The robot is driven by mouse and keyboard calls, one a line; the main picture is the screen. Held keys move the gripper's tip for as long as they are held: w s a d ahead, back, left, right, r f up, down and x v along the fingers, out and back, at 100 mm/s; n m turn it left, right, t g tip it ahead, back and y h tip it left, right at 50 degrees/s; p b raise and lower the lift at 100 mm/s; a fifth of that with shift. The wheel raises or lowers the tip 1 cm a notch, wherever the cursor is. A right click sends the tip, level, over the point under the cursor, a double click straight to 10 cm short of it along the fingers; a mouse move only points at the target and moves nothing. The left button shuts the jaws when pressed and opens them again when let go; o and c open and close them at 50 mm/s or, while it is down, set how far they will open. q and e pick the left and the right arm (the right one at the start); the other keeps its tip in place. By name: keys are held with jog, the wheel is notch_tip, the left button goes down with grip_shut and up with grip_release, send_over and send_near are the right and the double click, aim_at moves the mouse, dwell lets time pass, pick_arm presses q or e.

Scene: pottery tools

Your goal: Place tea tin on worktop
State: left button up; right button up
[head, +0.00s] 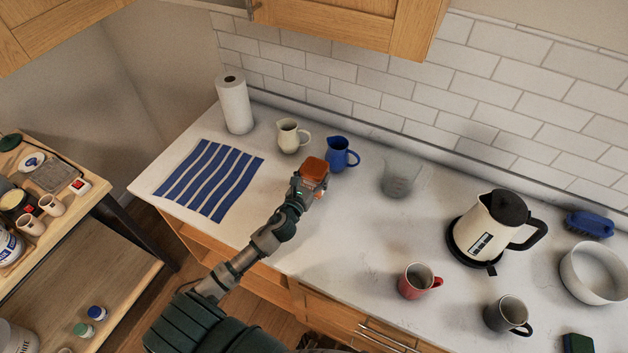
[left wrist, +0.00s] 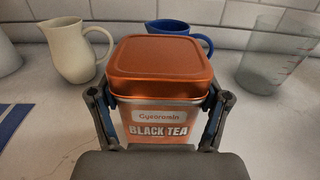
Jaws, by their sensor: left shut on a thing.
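The tea tin (head: 314,170) is orange with a square lid. In the left wrist view the tin (left wrist: 160,68) stands upright and its front reads "BLACK TEA". My left gripper (head: 310,187) is shut on it, with one finger at each side of the tin in the left wrist view (left wrist: 160,115). The tin is over the white worktop (head: 300,235), just in front of the blue jug. Its base is hidden by the gripper, so I cannot tell whether it touches the worktop. My right gripper is not in view.
A cream jug (head: 290,136) and a blue jug (head: 340,153) stand behind the tin. A clear measuring jug (head: 398,176) is to the right, then a kettle (head: 487,230). A red mug (head: 416,281) stands near the front edge. A striped cloth (head: 210,178) lies left.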

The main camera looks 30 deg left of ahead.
aim_at(311, 188)
pick_arm(q)
jog(key=f, duration=0.2)
jog(key=shift+s+d+f+b, duration=0.1)
jog(key=shift+d+f+b, duration=0.15)
jog(key=shift+f+b, duration=0.1)
jog(key=shift+d+f, duration=0.15)
jog(key=shift+f, duration=0.05)
jog(key=shift+d+r, duration=0.1)
jog(key=shift+d, duration=0.15)
jog(key=shift+f, duration=0.2)
jog(key=o, duration=1.5)
jog(key=shift+a, duration=0.15)
jog(key=shift+o, duration=0.5)
jog(key=shift+a, duration=0.3)
jog(key=shift+d+r, duration=0.1)
jog(key=shift+r, duration=0.05)
jog(key=s, duration=0.7)
jog(key=s+d+b, duration=0.1)
jog(key=s, duration=0.3)
jog(key=shift+s+a, duration=0.1)
jog(key=shift+s, duration=0.45)
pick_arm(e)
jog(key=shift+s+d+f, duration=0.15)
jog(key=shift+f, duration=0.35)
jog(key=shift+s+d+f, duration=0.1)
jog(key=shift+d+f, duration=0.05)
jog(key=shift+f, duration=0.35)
